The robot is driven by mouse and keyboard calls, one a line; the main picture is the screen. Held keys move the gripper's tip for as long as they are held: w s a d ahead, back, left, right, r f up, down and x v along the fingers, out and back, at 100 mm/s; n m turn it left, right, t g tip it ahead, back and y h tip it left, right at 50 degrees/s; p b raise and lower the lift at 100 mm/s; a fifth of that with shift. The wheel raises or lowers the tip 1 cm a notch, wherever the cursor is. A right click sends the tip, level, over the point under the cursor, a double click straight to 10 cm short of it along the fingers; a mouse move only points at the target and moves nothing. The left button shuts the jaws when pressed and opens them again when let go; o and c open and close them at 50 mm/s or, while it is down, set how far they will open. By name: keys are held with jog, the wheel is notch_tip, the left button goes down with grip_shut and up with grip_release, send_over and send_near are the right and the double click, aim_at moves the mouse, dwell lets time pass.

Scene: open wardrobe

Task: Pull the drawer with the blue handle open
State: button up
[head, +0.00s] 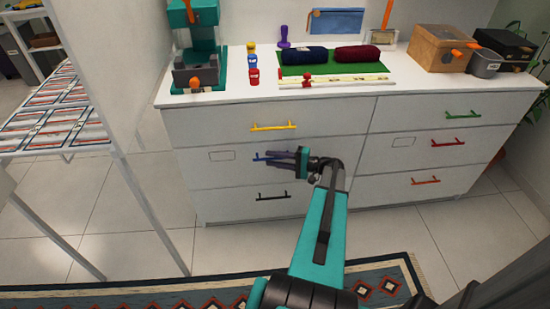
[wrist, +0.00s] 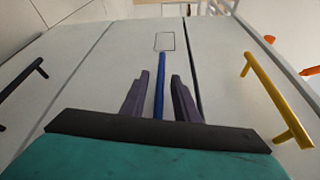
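The blue handle (head: 259,158) is on the middle-left drawer (head: 200,170) of a white dresser. This drawer front looks flush with its neighbours. My gripper (head: 278,157) is at the handle and hides part of it in the head view. In the wrist view, the blue handle (wrist: 159,88) lies between the two dark fingers of my gripper (wrist: 160,92). A gap shows on each side of the handle, so the gripper is open around it. Whether the fingertips touch the drawer front is not clear.
A yellow handle (head: 273,127) is on the drawer above and a black handle (head: 272,196) on the drawer below. The right column has green (head: 463,115) and red handles (head: 448,142). A patterned rug (head: 180,296) lies on the floor in front. A white rack (head: 140,195) stands at left.

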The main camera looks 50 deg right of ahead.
jog(key=shift+w, duration=0.1)
grip_shut()
